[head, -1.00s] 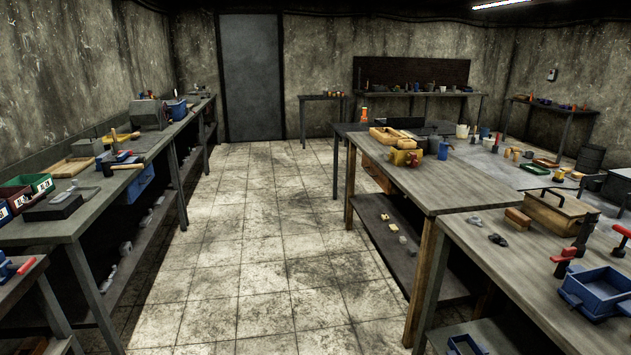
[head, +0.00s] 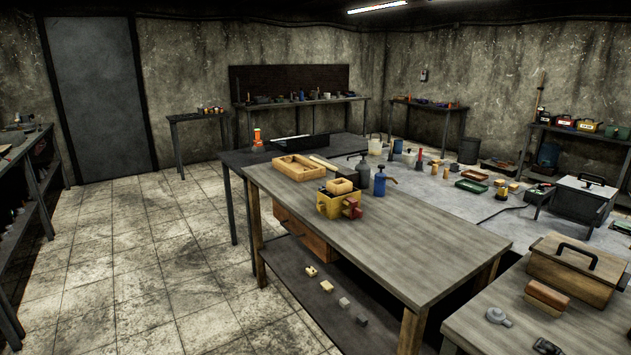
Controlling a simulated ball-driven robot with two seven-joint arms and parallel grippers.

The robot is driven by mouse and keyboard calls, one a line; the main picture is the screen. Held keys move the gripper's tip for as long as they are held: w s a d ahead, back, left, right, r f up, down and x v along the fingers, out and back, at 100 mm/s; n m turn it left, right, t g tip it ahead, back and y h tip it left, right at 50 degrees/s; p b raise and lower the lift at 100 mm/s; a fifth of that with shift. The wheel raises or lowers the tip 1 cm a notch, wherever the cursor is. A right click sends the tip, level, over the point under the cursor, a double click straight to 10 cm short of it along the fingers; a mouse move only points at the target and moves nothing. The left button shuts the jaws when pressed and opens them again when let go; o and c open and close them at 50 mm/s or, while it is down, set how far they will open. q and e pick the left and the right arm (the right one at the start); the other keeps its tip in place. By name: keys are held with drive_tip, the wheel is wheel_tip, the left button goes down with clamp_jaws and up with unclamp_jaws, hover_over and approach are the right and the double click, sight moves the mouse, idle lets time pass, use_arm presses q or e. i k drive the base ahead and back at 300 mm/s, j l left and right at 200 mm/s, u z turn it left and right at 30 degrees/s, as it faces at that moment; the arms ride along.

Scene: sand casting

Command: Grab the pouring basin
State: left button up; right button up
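I cannot say for certain which object is the pouring basin. A small tan block-like piece (head: 340,187) sits on top of a yellow box (head: 328,207) with red parts, near the left edge of the middle workbench (head: 415,240). A shallow wooden frame (head: 278,166) lies behind it on the same bench. Neither of my grippers shows in the head view.
A blue bottle (head: 380,183) and a grey bottle (head: 364,174) stand right of the yellow box. A lidded wooden box (head: 575,270) and a reddish-brown block (head: 547,294) are on the near right bench. The tiled floor (head: 150,260) on the left is clear.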

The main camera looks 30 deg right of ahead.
sight(338, 187)
drive_tip(key=i+j+z, duration=0.1)
drive_tip(key=i+z, duration=0.3)
drive_tip(key=i+j+z, duration=0.25)
drive_tip(key=i+z, duration=0.15)
drive_tip(key=i+j+z, duration=0.45)
drive_tip(key=i, duration=0.1)
